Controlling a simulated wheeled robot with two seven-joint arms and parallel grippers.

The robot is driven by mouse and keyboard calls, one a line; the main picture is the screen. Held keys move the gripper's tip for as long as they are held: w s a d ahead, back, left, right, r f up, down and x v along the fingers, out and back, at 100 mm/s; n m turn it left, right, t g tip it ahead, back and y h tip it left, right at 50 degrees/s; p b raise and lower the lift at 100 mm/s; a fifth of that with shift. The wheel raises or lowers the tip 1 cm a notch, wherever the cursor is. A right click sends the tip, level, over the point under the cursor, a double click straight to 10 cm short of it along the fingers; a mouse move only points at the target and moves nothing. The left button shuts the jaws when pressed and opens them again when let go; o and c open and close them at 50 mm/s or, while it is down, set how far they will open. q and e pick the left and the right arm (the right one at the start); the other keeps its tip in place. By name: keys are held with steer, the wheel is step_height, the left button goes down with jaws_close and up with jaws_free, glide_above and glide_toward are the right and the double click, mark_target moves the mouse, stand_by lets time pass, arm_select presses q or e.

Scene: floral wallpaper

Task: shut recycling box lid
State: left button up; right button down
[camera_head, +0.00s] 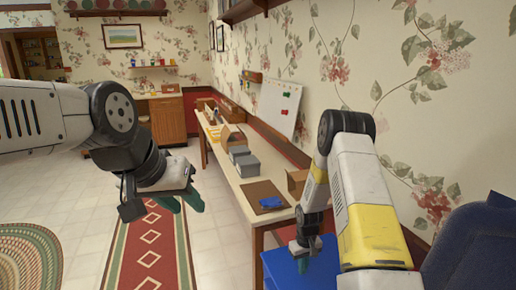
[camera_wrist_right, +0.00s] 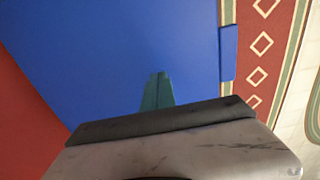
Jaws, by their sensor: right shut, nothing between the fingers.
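The recycling box is blue and its flat blue top (camera_head: 286,272) shows at the bottom of the head view, partly hidden by my right arm. In the right wrist view the blue surface (camera_wrist_right: 120,50) fills much of the picture, with a small blue tab at its right edge. My right gripper (camera_head: 301,262) points down at the blue top, shut and empty; its green fingertips (camera_wrist_right: 157,92) show against the blue. I cannot tell if they touch it. My left gripper (camera_head: 184,203) hangs over the floor to the left, far from the box; its finger gap is unclear.
A long table (camera_head: 242,181) with grey boxes (camera_head: 243,163) and a brown board (camera_head: 262,194) stands along the wall behind the blue box. A dark blue chair (camera_head: 470,245) is at the right. A red runner (camera_head: 150,250) lies on the open floor at left.

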step_height(320, 180, up, 12)
steer(key=shift+f, duration=0.25)
stand_by(0.8)
steer(key=s+r+m+t, duration=0.1)
steer(key=s+r, duration=0.2)
steer(key=r, duration=0.8)
steer(key=s+r+m+t, duration=0.1)
steer(key=s+r+t, duration=0.15)
steer(key=r, duration=0.75)
steer(key=s+a+r+t+y, duration=0.1)
steer(key=s+r, duration=0.5)
steer(key=s, duration=0.3)
steer(key=s+a+r+m+t+y, duration=0.1)
steer(key=s+r, duration=0.6)
steer(key=s, duration=0.2)
steer(key=shift+s+t, duration=0.35)
steer(key=shift+s, duration=0.05)
